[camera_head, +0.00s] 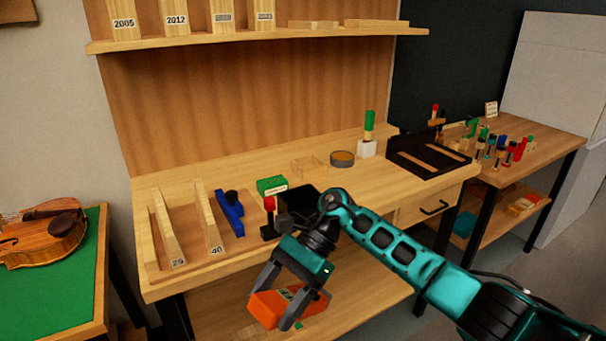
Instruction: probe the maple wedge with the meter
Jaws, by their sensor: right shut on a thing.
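My right gripper (272,307) is shut on an orange meter (264,312) with a small dark display. It holds the meter in front of the bench's front edge, over the lower shelf. The fingers cover part of the meter. Pale wooden wedge-shaped pieces stand on the bench at left, one labelled 40 (208,222) and another with a smaller, less clear label (168,235). More pale labelled blocks stand on the upper shelf, including 2005 (124,20) and 2012 (174,17). I cannot tell which piece is the maple wedge. The meter is apart from all of them. My left gripper is out of view.
A blue tool (230,213), a green box (271,186) and a red-topped item (269,204) sit near the wedges. A dark tray (405,163) lies at the bench's right. A violin (45,235) rests on a green table at left. The bench's middle back has free room.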

